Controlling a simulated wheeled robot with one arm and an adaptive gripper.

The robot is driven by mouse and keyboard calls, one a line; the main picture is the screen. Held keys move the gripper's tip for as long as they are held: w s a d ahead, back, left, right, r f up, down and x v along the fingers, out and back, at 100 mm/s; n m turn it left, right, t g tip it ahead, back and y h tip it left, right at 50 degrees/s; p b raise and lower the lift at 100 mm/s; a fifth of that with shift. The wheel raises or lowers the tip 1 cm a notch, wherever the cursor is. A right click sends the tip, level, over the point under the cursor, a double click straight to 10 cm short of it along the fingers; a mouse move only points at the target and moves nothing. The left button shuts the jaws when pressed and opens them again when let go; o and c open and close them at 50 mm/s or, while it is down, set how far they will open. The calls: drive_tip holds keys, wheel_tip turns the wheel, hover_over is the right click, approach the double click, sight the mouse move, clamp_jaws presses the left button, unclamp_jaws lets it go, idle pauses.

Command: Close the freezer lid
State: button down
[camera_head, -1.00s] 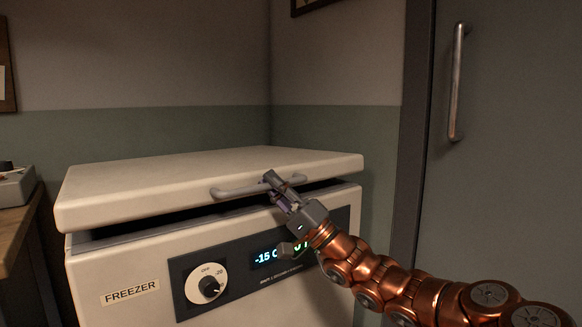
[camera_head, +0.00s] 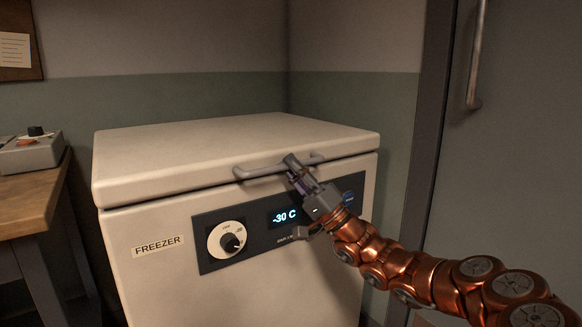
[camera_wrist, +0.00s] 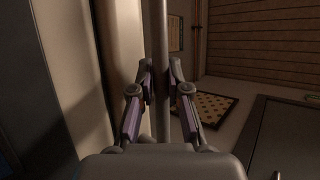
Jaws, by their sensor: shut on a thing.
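The white chest freezer (camera_head: 165,285) stands against the wall. Its lid (camera_head: 230,148) lies down on the body, with only a thin dark seam along the front edge. The grey bar handle (camera_head: 258,172) sticks out from the lid's front edge. My gripper (camera_head: 296,170) is shut on the handle near its right part. In the wrist view the handle (camera_wrist: 161,60) runs upright between the two fingers of my gripper (camera_wrist: 161,88). The front panel's display (camera_head: 284,216) reads -30 C, beside a round dial (camera_head: 232,240).
A wooden table (camera_head: 35,205) with a small grey device (camera_head: 30,153) stands to the left. A grey door with a metal handle (camera_head: 476,55) is on the right. The wall is close behind the freezer. The lid's top is bare.

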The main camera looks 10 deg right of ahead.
drive_tip(key=shift+w+a+f, duration=0.1)
drive_tip(key=shift+w+f, duration=0.05)
drive_tip(key=shift+f, duration=0.3)
drive_tip(key=c, duration=1.5)
unclamp_jaws()
drive_tip(key=o, duration=0.3)
drive_tip(key=shift+o, duration=0.3)
drive_tip(key=shift+r, duration=0.1)
drive_tip(key=shift+r, duration=0.1)
drive_tip(key=v, duration=1.2)
drive_tip(key=shift+r, duration=0.1)
